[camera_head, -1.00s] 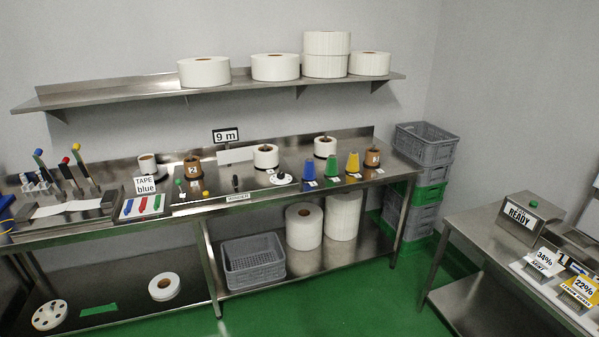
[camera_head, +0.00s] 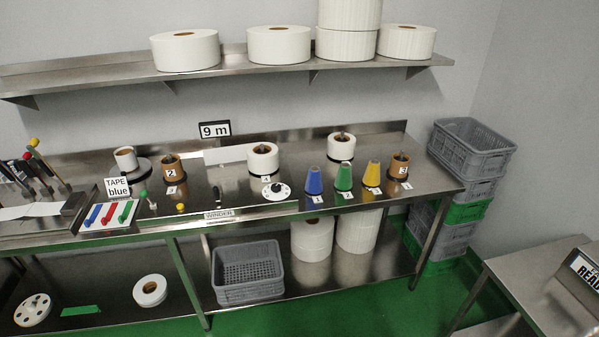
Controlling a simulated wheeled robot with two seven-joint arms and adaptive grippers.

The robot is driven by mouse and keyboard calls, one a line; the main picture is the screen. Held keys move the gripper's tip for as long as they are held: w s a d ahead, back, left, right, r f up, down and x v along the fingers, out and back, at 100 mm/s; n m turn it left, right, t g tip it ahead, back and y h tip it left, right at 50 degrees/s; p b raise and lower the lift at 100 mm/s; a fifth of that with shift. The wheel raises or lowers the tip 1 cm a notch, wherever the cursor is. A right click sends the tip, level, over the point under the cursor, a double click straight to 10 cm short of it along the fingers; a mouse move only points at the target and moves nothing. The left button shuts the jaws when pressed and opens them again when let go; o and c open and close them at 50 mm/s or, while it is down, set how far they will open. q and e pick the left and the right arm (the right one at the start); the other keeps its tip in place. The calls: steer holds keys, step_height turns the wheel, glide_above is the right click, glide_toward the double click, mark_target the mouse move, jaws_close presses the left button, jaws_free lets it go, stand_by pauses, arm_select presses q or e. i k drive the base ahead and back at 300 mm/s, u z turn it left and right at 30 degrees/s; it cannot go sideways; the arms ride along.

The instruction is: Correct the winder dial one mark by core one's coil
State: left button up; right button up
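The winder dial (camera_head: 276,191) is a white disc with dark marks, flat on the steel bench near its front edge, right of the WINDER label (camera_head: 219,214). Its setting is too small to read. A white coil on a brown core (camera_head: 262,158) stands just behind the dial, with a small tag in front that I cannot read surely. Another white coil (camera_head: 341,147) stands farther back. Neither of my grippers is in view.
A "9 m" sign (camera_head: 214,130) and a "TAPE blue" sign (camera_head: 118,187) stand on the bench. Grey crates (camera_head: 473,150) are stacked at the right. The green floor in front is clear.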

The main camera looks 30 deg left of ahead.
mark_target(276, 188)
steer(key=u, duration=0.2)
steer(key=i, duration=0.9)
steer(key=u, duration=1.45)
steer(key=i, duration=0.8)
steer(key=u, duration=0.85)
